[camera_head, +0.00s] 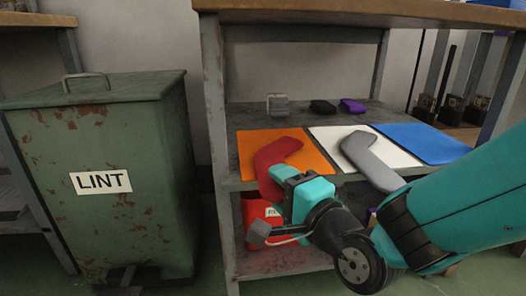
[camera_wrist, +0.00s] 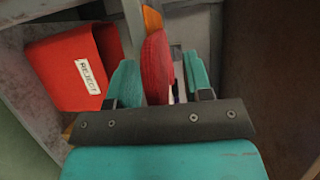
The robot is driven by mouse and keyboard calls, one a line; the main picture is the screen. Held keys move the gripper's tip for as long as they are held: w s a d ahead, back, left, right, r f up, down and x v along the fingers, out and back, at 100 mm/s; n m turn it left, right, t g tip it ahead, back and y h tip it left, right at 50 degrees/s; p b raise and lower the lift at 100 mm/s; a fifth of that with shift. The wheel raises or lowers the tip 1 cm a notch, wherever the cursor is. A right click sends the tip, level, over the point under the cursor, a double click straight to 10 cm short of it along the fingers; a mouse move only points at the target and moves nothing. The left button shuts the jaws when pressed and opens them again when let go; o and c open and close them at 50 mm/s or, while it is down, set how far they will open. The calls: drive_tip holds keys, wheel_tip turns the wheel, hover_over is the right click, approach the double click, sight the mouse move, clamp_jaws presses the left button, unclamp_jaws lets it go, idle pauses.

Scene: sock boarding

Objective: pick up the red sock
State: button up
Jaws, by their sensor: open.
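The red sock (camera_head: 277,153), an L shape, lies on the orange mat (camera_head: 313,160) on the middle shelf, with its lower end hanging towards the shelf's front edge. My gripper (camera_head: 286,177) is at that lower end and hides part of it. In the wrist view the sock (camera_wrist: 157,62) appears edge-on between the two teal fingers of my gripper (camera_wrist: 163,82). The fingers are apart, with a visible gap right of the sock. The left finger is close to the sock; I cannot tell whether it touches.
A grey sock (camera_head: 371,160) lies on the white mat (camera_head: 400,155), beside a blue mat (camera_head: 430,143). A red REJECT bin (camera_wrist: 70,68) stands below the shelf. A green LINT bin (camera_head: 110,190) stands left. The wooden top (camera_head: 350,13) overhangs the shelf.

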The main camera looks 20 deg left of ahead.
drive_tip(key=shift+w, duration=0.1)
drive_tip(key=shift+w+d, duration=0.1)
drive_tip(key=c, duration=0.8)
